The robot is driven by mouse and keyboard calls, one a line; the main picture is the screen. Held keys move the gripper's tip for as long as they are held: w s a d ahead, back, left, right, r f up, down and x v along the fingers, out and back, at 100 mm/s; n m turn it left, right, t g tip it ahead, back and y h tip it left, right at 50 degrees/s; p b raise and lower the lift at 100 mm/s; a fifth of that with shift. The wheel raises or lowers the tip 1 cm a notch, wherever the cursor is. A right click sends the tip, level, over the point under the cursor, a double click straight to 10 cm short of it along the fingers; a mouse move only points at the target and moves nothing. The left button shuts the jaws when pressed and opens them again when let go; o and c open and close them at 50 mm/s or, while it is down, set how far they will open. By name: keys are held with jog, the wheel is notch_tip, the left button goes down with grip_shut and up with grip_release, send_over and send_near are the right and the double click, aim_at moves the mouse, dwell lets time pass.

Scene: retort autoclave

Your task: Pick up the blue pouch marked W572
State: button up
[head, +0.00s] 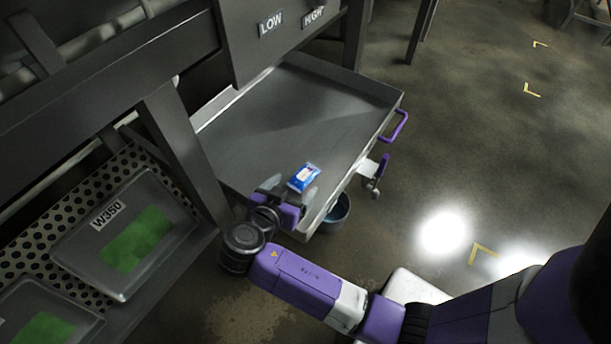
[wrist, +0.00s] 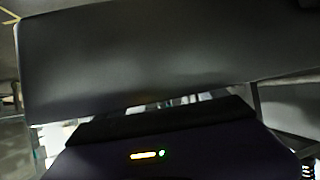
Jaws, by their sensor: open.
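A small blue pouch (head: 304,178) with a white label lies in the grey open drawer (head: 290,115), near its front left side. The label is too small to read. My gripper (head: 290,190) is at the drawer's near edge, close to the pouch. Its fingers are apart, with the pouch just at or beyond the tips; I cannot tell whether they touch it. The wrist view shows a plain grey surface above the dark gripper housing (wrist: 165,150). The pouch is not visible there.
A panel marked LOW and HIGH (head: 285,30) hangs above the drawer's back. A purple handle (head: 397,126) sticks out at the drawer's right. A dark bucket (head: 337,215) stands below. A clear bin marked W350 (head: 125,235) with green contents sits at left on a perforated shelf.

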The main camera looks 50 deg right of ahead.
aim_at(303, 176)
jog(key=b+x, duration=0.1)
jog(key=x, duration=0.4)
jog(key=shift+d+b, duration=0.4)
jog(key=shift+d, duration=0.1)
jog(key=shift+c, duration=0.4)
jog(key=c, duration=1.6)
jog(key=shift+r, duration=0.1)
